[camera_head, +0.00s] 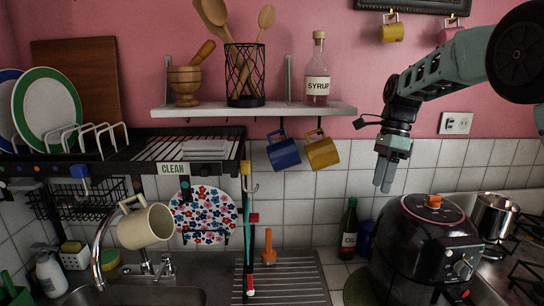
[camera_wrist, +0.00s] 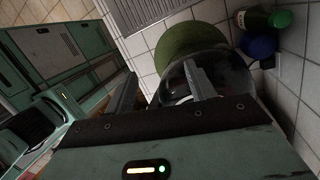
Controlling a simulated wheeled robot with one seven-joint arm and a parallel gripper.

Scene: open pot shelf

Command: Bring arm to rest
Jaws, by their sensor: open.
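My gripper (camera_head: 384,180) hangs with its fingers pointing down, right of the middle in the head view. It is above and left of the black air fryer (camera_head: 428,245) and apart from it. In the wrist view my gripper (camera_wrist: 163,90) shows its two fingers spread apart, with nothing held between them. The air fryer's dark shiny body also shows beyond the fingers in the wrist view (camera_wrist: 226,75).
A white shelf (camera_head: 250,110) holds a syrup bottle (camera_head: 317,75); blue (camera_head: 283,153) and yellow (camera_head: 322,153) mugs hang below, left of my gripper. An oil bottle (camera_head: 349,228) stands at the wall. A pot (camera_head: 493,216) is right. Open air surrounds the fingers.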

